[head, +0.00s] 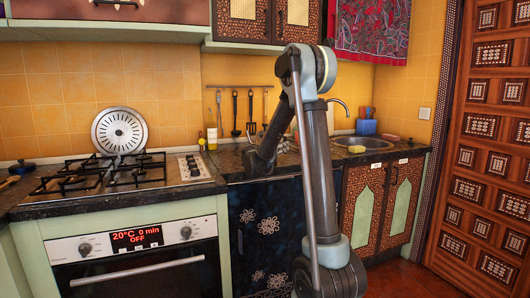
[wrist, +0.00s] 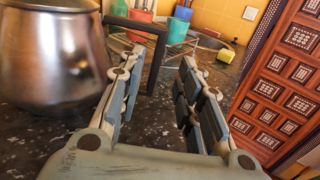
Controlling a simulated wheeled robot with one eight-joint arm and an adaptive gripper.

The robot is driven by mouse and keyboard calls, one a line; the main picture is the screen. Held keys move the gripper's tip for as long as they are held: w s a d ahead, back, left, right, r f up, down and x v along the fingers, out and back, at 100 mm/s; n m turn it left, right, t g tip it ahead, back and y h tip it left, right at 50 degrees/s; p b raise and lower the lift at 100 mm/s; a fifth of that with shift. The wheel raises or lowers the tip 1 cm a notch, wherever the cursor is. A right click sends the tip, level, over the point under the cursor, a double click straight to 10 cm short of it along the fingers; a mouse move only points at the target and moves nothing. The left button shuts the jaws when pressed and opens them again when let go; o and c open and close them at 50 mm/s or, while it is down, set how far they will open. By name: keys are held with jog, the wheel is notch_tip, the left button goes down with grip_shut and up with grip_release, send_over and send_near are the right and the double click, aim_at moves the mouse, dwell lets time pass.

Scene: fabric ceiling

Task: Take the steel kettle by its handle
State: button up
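The steel kettle (wrist: 55,55) fills the upper left of the wrist view, with a round, shiny metal body standing on the dark speckled counter. A dark angular bar that looks like its handle (wrist: 135,25) reaches right from the kettle and bends down between my fingertips. My gripper (wrist: 159,62) is open, with one finger on each side of the bar's lower part. I cannot tell whether either finger touches it. In the head view my arm hides the gripper, and I cannot make out the kettle.
Colourful containers (wrist: 141,18) and a wire rack stand behind the handle. The stove (head: 110,178) with a round perforated disc (head: 119,130) is at left. The sink (head: 362,142) and blue container (head: 366,127) are at right. The counter beneath the fingers looks clear.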

jog(key=shift+a+x, duration=0.2)
jog(key=shift+x, duration=2.55)
jog(key=shift+w+a+r, duration=0.1)
grip_shut()
